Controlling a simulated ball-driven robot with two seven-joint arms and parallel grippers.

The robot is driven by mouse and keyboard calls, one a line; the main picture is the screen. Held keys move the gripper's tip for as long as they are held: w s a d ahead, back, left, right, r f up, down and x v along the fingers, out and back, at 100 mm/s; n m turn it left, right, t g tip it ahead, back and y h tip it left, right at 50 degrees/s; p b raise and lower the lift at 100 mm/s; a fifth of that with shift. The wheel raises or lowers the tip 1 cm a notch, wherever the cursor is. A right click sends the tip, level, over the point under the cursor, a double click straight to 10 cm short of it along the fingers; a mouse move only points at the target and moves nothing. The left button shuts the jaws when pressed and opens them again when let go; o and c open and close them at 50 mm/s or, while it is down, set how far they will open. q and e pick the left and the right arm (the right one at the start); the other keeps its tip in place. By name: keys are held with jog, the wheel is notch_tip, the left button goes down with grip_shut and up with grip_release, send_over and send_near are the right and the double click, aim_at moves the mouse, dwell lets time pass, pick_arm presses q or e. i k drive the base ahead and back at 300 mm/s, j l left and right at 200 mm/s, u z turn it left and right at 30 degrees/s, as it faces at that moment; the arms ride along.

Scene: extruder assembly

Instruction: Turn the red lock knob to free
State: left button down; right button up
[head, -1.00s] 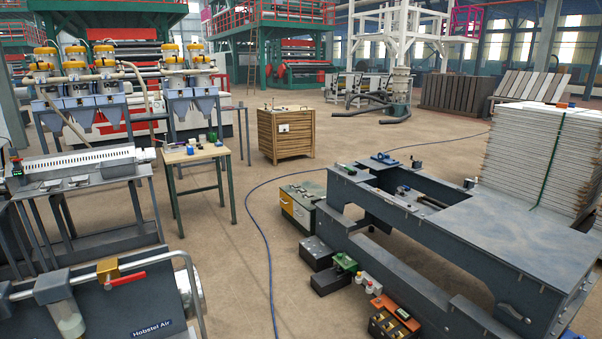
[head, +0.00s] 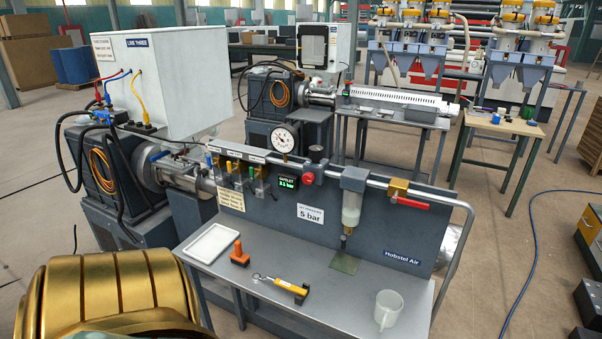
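A round red knob (head: 308,178) sits on the grey panel (head: 390,232) of the air station in the head view, below the silver pipe and right of a small green display reading about 5.1 bar (head: 286,182). I cannot tell from here whether it is locked or free. A red lever handle (head: 412,203) hangs off a brass valve block (head: 398,187) further right on the pipe. A round white gauge (head: 285,138) stands above the pipe, left of the knob. Neither of my grippers is in view.
The bench shelf (head: 225,275) below the panel holds a white tray (head: 212,244), an orange tool (head: 239,255), a yellow-and-black tool (head: 290,288), a green cloth (head: 345,262) and a white mug (head: 388,308). A blue hose (head: 521,272) lies on the floor at right.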

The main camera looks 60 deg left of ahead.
aim_at(307, 178)
jog(key=u, duration=1.9)
